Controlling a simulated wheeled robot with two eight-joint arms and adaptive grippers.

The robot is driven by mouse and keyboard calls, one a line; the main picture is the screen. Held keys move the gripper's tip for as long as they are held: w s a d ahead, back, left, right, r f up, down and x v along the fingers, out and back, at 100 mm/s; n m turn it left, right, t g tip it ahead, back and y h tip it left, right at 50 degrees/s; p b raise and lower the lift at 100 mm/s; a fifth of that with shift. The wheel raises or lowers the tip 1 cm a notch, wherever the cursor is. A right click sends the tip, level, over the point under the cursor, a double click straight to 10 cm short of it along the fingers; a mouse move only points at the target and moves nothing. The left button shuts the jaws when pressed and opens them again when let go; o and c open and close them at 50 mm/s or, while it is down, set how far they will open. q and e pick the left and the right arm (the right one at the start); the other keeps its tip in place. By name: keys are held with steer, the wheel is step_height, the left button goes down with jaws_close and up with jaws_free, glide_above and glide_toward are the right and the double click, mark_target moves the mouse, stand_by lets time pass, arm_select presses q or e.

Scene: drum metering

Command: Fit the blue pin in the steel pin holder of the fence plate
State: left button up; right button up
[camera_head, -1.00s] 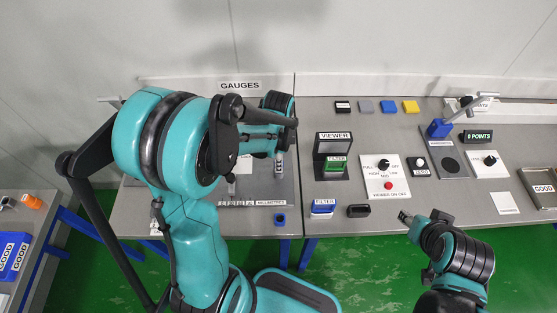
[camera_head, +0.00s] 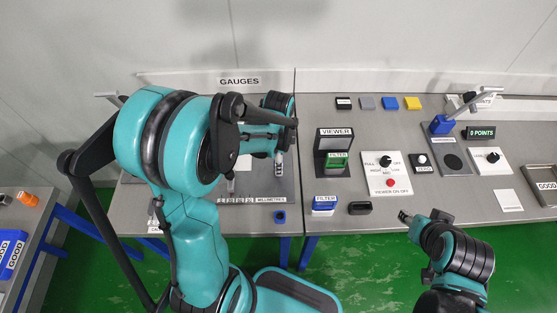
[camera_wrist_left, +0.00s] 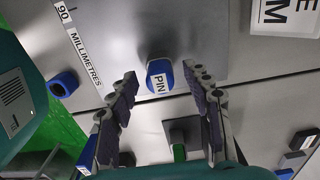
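The blue pin (camera_wrist_left: 158,76), with a white face marked PIN, shows in the left wrist view between the spread fingertips of my left gripper (camera_wrist_left: 160,72). The gripper is open, with a gap visible on both sides of the pin. In the head view the left arm hides the pin or leaves it too small to tell. A grey plate with a millimetre scale (camera_wrist_left: 85,60) lies beside the pin. I cannot make out the steel pin holder. My right gripper (camera_head: 405,217) hangs in front of the bench's edge, away from the plate; its fingers are too small to judge.
A blue hollow block (camera_head: 280,217) sits near the front edge. To the right stand the viewer (camera_head: 334,143), a filter block (camera_head: 325,203), a black block (camera_head: 360,208) and a knob panel (camera_head: 386,172). Several coloured blocks line the back.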

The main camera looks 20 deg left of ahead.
arm_select(q)
step_height(320, 180, up, 12)
stand_by(0.7)
stand_by(0.9)
